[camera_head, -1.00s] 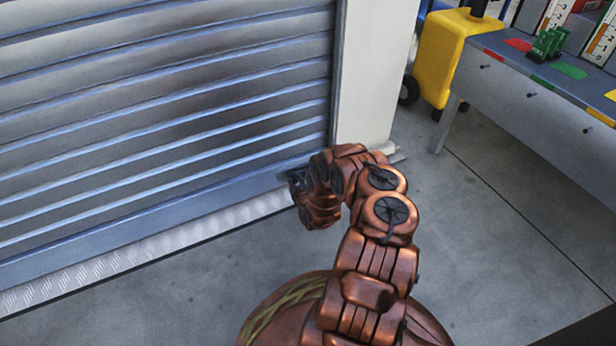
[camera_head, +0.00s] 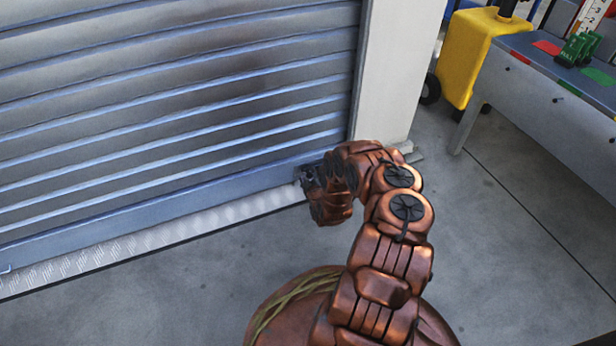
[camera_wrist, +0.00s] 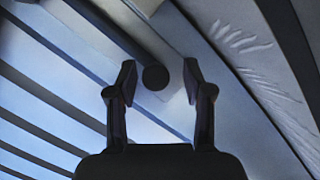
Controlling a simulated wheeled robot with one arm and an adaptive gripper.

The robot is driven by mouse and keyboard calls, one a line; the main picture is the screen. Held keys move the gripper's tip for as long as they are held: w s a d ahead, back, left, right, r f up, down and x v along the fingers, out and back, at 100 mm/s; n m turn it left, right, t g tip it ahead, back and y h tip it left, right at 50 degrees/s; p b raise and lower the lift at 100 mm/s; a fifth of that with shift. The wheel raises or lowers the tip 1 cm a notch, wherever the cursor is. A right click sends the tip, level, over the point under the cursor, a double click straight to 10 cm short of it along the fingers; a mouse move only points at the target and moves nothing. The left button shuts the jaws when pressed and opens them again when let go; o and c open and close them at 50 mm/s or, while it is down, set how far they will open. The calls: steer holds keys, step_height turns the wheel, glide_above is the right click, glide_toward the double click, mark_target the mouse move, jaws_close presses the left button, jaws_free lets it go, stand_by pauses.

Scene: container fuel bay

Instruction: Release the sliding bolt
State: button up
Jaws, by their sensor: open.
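My gripper (camera_wrist: 158,88) is open in the wrist view, with its two dark fingers apart. A dark round knob (camera_wrist: 155,77), which looks like the sliding bolt's handle, shows between the fingertips with a gap on either side. I cannot tell how deep it sits between them. In the head view my gripper (camera_head: 312,180) is at the lower right corner of the roller shutter (camera_head: 180,110), close to its bottom rail. My wrist hides most of the bolt there. A grey metal piece (camera_head: 412,155) shows to the right of my wrist, at the foot of the door post.
The pale door post (camera_head: 390,80) stands right of the shutter. A tread-plate sill (camera_head: 150,240) runs below it. A yellow wheeled unit (camera_head: 470,55) and a grey workbench (camera_head: 545,95) stand at the right. The floor between is clear.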

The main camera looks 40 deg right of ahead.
steer(key=shift+s, duration=0.1)
steer(key=v, duration=1.2)
stand_by(0.4)
stand_by(0.4)
